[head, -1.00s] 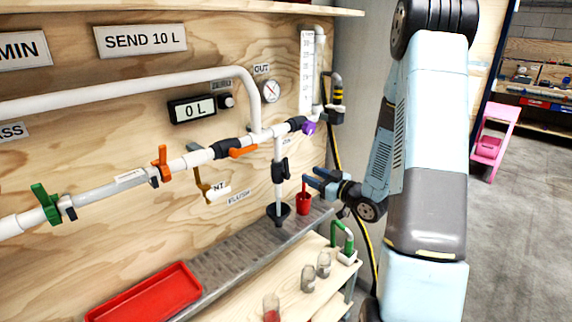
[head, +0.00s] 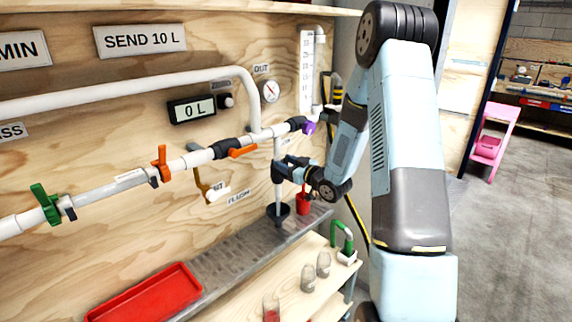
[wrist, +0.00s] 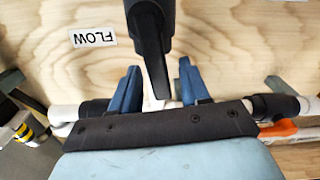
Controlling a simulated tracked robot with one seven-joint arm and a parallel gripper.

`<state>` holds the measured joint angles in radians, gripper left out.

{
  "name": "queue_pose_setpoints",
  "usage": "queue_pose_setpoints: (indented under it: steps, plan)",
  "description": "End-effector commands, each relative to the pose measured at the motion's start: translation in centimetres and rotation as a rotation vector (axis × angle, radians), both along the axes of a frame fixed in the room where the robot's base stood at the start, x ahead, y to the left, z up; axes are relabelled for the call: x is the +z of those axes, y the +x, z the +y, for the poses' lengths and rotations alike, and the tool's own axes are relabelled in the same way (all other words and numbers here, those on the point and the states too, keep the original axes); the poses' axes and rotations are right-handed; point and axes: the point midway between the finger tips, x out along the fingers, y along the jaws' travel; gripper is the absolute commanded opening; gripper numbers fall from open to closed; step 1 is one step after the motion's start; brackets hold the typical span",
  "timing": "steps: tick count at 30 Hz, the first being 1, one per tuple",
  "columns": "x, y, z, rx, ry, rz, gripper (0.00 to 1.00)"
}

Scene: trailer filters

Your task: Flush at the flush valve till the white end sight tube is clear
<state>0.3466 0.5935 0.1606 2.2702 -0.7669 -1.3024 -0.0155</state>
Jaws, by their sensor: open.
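The flush valve (head: 278,171) is a black valve on the short white vertical pipe above a black funnel (head: 278,212). The "FLUSH" label (head: 238,197) is on the board beside it. My gripper (head: 289,163) is at the valve from the right, covering part of it. In the wrist view, the black valve lever (wrist: 150,45) lies between the two blue fingers of my gripper (wrist: 158,82), with gaps on both sides. The gripper is open. A clear-looking pipe section (head: 112,185) lies between the green and orange valves. I cannot tell which part is the white end sight tube.
An orange-handled valve (head: 242,152) and a purple knob (head: 309,128) are on the pipe nearby. The display (head: 192,109) reads 0 L. Jars (head: 323,263) stand on the lower shelf.

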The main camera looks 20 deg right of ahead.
Motion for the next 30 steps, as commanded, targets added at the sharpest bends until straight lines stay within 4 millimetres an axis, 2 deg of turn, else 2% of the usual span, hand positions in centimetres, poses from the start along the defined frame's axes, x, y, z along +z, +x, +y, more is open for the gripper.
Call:
queue_pose_setpoints:
  steps: [6, 21, 30]
  plan:
    - [0.01, 0.0, 0.04, 0.0, 0.0, 0.0, 0.46]
    - [0.0, -0.02, 0.04, 0.001, 0.0, 0.0, 0.0]
    - [0.01, -0.02, 0.04, 0.001, 0.0, 0.0, 0.0]
